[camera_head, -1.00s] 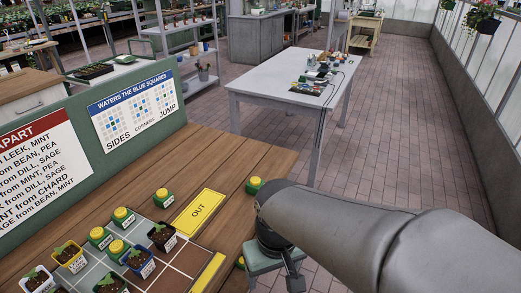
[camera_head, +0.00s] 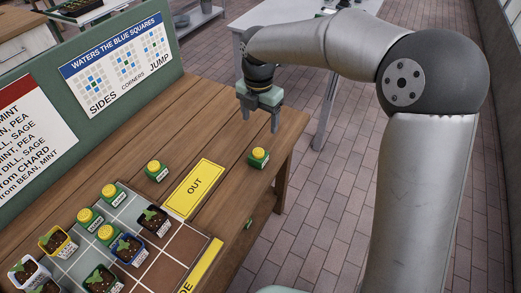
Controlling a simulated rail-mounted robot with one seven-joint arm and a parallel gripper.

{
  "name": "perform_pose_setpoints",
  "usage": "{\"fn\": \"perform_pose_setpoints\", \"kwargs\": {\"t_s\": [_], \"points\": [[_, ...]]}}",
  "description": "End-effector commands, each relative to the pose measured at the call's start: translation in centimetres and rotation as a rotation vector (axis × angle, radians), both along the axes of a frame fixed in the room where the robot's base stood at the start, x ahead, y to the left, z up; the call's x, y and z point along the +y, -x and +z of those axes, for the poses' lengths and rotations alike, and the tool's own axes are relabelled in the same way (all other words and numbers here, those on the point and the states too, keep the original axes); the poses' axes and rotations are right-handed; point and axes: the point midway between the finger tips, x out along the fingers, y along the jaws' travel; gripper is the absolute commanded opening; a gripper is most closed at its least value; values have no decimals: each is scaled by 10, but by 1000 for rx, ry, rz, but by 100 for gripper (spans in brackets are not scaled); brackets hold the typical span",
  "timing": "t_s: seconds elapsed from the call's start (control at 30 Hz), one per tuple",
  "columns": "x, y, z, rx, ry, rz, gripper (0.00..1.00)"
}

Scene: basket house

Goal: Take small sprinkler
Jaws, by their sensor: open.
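Several small green sprinklers with yellow tops are in view; their labels are too small to read surely, so I cannot tell which is the small one. One sprinkler (camera_head: 258,158) stands alone on bare wood near the table's right edge. Another sprinkler (camera_head: 156,171) stands left of the OUT plate. Other sprinklers (camera_head: 112,194), (camera_head: 89,219) and (camera_head: 109,235) stand on or beside the tiled grid. My gripper (camera_head: 258,120) is open and empty, pointing down, above and behind the lone sprinkler, apart from it.
A yellow OUT plate (camera_head: 195,188) lies beside the grid (camera_head: 164,270), which holds several potted seedlings, one in a blue pot (camera_head: 127,249). A green board with a watering chart (camera_head: 119,65) stands along the left. The wooden table (camera_head: 215,128) is clear around my gripper.

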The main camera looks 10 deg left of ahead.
Motion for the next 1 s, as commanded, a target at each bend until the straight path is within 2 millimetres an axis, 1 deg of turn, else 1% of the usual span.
{"fn": "perform_pose_setpoints", "kwargs": {"t_s": [0.07, 0.17, 0.5, 0.6, 0.7, 0.87, 1.0], "points": [[9, -2, -4, 5, -9, 61, 73], [11, -3, -17, 8, -9, 87, 73], [10, -3, -90, 8, -9, 83, 73], [10, -3, -107, 8, -9, 82, 73], [10, -3, -118, 6, -9, 82, 73], [9, -4, -127, 5, -10, 81, 73], [8, -5, -145, 9, -8, 81, 73]]}}
